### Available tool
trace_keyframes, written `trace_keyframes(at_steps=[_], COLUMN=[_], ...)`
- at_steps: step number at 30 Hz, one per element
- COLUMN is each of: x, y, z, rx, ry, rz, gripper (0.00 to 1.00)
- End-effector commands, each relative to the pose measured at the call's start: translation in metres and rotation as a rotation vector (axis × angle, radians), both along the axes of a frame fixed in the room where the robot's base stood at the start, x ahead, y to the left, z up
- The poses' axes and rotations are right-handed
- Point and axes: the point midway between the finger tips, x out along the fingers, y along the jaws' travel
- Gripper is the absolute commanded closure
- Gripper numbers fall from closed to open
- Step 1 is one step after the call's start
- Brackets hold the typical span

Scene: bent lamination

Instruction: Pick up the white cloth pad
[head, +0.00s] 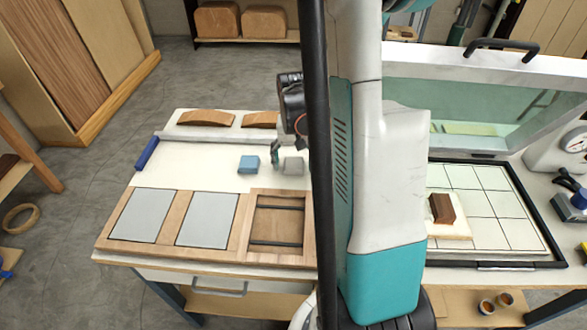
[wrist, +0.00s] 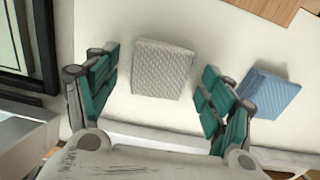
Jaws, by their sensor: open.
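The white cloth pad (wrist: 163,68) is a pale grey-white block with a textured surface, lying on the cream worktop in the wrist view. It also shows in the head view (head: 293,165), just left of my arm. My gripper (wrist: 160,64) is open, with one teal finger to the left of the pad and one to the right. Gaps show between the pad and both fingers. I cannot tell how far above the worktop the fingertips are. In the head view my arm hides most of the gripper; a teal finger shows beside the pad.
A blue pad (wrist: 270,92) lies close beyond the right finger. A wooden frame with grey panels (head: 207,220) lies along the bench's front. Curved wooden pieces (head: 205,118) lie at the back. A dark-rimmed press bed (head: 510,200) with an open lid stands right of my arm.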

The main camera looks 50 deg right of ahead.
Motion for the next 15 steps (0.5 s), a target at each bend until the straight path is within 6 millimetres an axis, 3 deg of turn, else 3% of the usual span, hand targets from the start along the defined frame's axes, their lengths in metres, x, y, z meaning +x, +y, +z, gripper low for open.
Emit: trace_keyframes(at_steps=[5,10,15], x=[-0.0002,-0.0002,-0.0002], y=[0.0001,0.0001,0.0001], z=[0.001,0.0011,0.0011], rx=[0.0,0.0,0.0], ry=[0.0,0.0,0.0], rz=[0.0,0.0,0.0], gripper=[0.27,0.65,0.65])
